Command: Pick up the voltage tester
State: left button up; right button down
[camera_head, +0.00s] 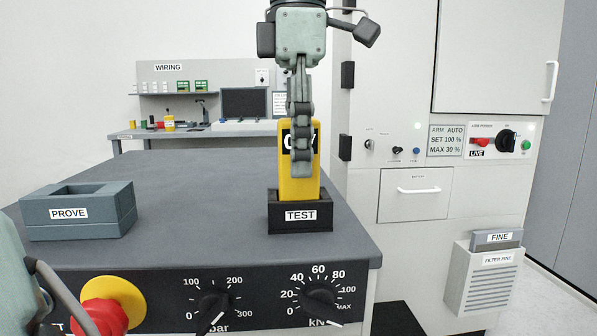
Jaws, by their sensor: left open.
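The voltage tester (284,170) is a yellow upright block with a dark display, partly covered by my gripper. It stands in a black holder (301,215) labelled TEST, near the right front of the grey bench. My left gripper (302,165) comes down from above, seen nearly edge-on. Its near finger lies in front of the tester's display in the picture. The jaws are open; the far finger is hidden, and I cannot tell whether they touch the tester. My right gripper is not in view.
A grey PROVE block (68,213) with a recess sits at the left of the bench (200,190). A red and yellow knob (105,305) and two dials are on the front panel. A white cabinet (400,230) stands right. Bench space between block and holder is clear.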

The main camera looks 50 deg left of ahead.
pick_arm(q)
jog(key=shift+f, duration=0.55)
grip_shut()
jog(key=shift+w, duration=0.1)
jog(key=shift+r, duration=0.1)
